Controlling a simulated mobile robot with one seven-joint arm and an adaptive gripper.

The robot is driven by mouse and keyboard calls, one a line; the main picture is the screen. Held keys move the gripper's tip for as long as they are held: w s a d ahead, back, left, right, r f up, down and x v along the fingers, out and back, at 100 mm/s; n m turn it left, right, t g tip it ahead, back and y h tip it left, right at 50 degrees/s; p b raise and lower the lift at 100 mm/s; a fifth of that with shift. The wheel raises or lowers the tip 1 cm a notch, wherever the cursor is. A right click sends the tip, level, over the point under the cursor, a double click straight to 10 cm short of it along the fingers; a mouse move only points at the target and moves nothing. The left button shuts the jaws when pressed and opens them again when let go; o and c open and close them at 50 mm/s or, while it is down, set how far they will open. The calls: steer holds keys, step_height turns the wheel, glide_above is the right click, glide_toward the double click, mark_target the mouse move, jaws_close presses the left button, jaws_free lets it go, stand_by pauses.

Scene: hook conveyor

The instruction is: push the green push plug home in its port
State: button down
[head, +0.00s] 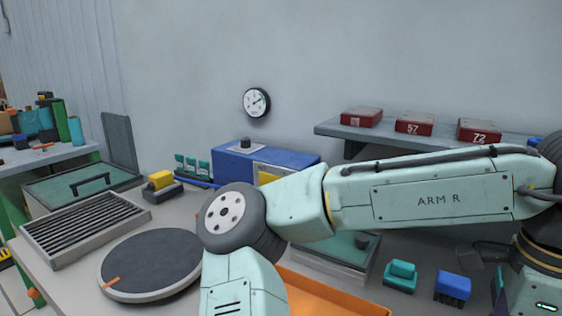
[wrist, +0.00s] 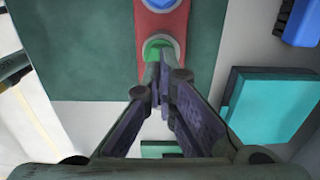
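In the wrist view, the green push plug (wrist: 152,70) shows at the tips of my gripper (wrist: 158,74). The two dark fingers come close together, with green between their tips and a pale gap farther back. A green round part with a light ring (wrist: 158,42) sits just beyond the tips on a red strip (wrist: 146,20). The tips hide part of this area, so I cannot tell how deep the plug sits. A blue round part (wrist: 160,4) is farther up the strip. In the head view, my gripper is out of sight.
A teal block (wrist: 270,105) and a blue block (wrist: 302,22) lie right of the dark green panel (wrist: 80,50). In the head view, an orange tray (head: 330,296), a dark round turntable (head: 150,262) and a blue box (head: 262,162) surround my arm.

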steer(key=shift+f+b, duration=0.6)
steer(key=shift+f, duration=0.7)
stand_by(0.7)
step_height(320, 180, up, 7)
steer(key=p, duration=0.7)
steer(key=shift+r, duration=0.1)
steer(key=shift+s, duration=0.1)
